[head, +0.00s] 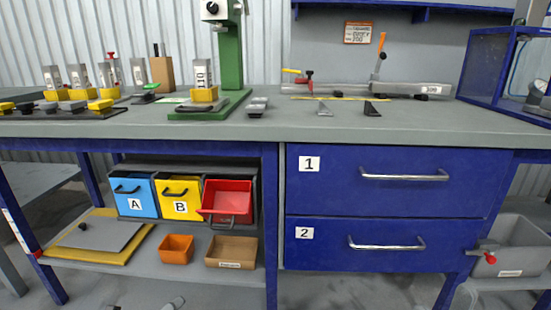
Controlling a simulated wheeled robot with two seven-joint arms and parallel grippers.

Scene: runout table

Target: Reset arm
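Only a small grey part at the bottom edge, left of centre, looks like the tip of my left gripper (172,303). The rest of it is cut off by the frame, so I cannot tell whether it is open or shut. It is low in front of the workbench (260,130), apart from the shelf and drawers. My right gripper is not in view.
Tools and a green stand (231,60) are on the bench top. Below are a blue bin (134,204), a yellow bin (180,209), a tilted red bin (229,191) and two closed blue drawers (400,195). A grey tub (520,240) stands right.

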